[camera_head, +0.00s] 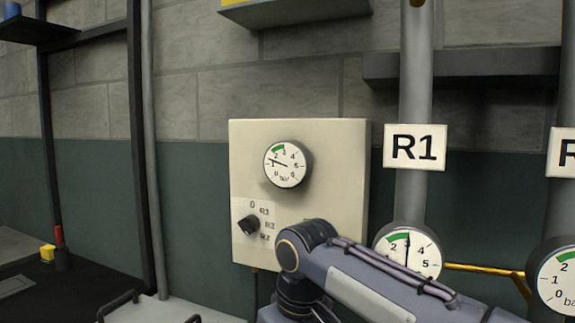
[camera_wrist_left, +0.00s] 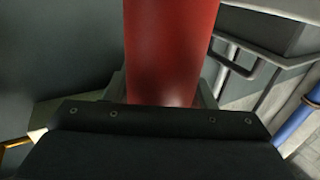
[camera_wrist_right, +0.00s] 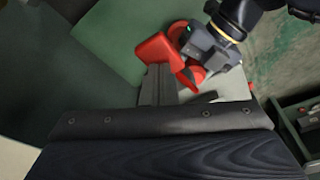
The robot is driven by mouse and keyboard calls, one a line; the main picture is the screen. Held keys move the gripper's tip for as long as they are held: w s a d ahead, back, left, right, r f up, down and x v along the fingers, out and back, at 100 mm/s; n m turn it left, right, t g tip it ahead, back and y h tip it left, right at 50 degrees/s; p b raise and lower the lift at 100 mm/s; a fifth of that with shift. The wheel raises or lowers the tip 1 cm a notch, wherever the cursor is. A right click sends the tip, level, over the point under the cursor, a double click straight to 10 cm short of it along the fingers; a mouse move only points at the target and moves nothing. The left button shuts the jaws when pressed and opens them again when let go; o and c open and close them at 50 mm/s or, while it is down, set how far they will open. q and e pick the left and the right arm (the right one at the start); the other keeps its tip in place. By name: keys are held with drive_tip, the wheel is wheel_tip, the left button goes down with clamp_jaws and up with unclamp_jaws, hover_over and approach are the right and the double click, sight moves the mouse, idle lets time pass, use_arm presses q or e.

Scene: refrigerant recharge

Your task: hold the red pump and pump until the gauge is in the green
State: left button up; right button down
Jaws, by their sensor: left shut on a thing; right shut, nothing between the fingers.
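The red pump's cylinder (camera_wrist_left: 172,45) stands between the fingers of my left gripper (camera_wrist_left: 163,90), which is shut on it in the left wrist view. In the right wrist view, my right gripper (camera_wrist_right: 160,85) is shut and empty. Its fingertips are close to a red pump part (camera_wrist_right: 163,55); I cannot tell whether they touch. In the head view, a gauge (camera_head: 288,163) is on the cream panel, its needle between 1 and 2, below the green band. The R1 gauge (camera_head: 408,250) has its needle near the upper end of its green band. The pump and both grippers are hidden in the head view.
The cream panel (camera_head: 350,140) carries a selector knob (camera_head: 249,224) with marks 0, R1, R2 and R3. Signed pipes (camera_head: 414,75) stand at right, with another gauge (camera_head: 560,280) at the edge. My arm crosses the lower middle. A yellow object (camera_head: 47,252) sits at far left.

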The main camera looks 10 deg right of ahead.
idle(0.4)
drive_tip(key=shift+f, duration=2.15)
drive_tip(key=shift+a+r, duration=0.15)
drive_tip(key=shift+r, duration=4.15)
drive_tip(key=shift+f, duration=2.15)
drive_tip(key=shift+f, duration=0.15)
